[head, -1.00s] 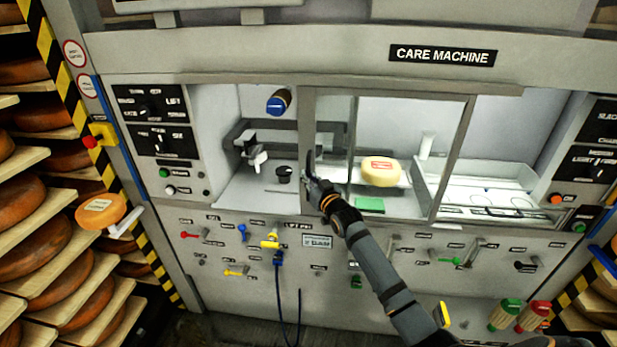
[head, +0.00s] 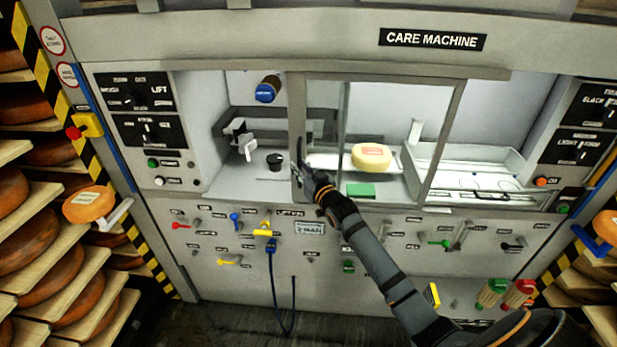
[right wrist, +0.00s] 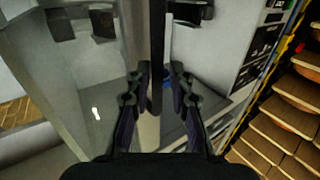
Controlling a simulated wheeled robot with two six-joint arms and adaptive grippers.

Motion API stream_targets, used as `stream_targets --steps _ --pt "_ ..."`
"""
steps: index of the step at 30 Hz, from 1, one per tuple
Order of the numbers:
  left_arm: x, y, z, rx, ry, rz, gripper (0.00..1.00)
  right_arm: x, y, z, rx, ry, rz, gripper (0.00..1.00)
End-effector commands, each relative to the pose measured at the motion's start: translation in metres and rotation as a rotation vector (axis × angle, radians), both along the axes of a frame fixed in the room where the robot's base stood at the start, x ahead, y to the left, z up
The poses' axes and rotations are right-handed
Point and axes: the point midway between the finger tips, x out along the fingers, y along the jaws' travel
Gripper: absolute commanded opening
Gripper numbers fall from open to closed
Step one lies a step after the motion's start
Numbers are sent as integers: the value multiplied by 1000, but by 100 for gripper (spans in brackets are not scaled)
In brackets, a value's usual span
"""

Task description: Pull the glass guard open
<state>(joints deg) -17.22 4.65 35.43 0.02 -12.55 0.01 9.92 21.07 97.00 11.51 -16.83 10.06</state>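The glass guard (head: 452,135) is a grey-framed clear pane across the machine's opening, its left post just right of the black knob. A dark upright handle (head: 300,152) stands at that left post. My right gripper (head: 308,178) is at the handle. In the right wrist view, the fingers (right wrist: 160,75) lie on either side of the dark upright bar (right wrist: 157,35). Whether they press on it is unclear. My left gripper is not in view.
A pale yellow cheese (head: 371,157) and a green block (head: 360,190) sit behind the glass. A black knob (head: 274,161) stands in the open left bay. Levers and a blue cable (head: 272,290) are below. Cheese shelves (head: 60,270) flank the left.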

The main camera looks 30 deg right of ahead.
Motion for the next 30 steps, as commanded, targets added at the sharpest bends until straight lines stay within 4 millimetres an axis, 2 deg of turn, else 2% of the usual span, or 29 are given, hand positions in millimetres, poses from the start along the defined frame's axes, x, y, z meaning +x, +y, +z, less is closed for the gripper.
stream_targets --steps 3,6,12,18,30 --pt "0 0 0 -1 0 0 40 -33 1 -2 -9 4 3 22" --pt "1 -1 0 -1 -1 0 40 -57 1 -2 -11 5 3 22" --pt "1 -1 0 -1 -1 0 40 -87 1 -1 -8 5 1 22" --pt "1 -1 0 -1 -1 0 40 -98 2 -1 -2 2 1 22" --pt "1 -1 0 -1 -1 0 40 -98 2 0 0 1 0 22"
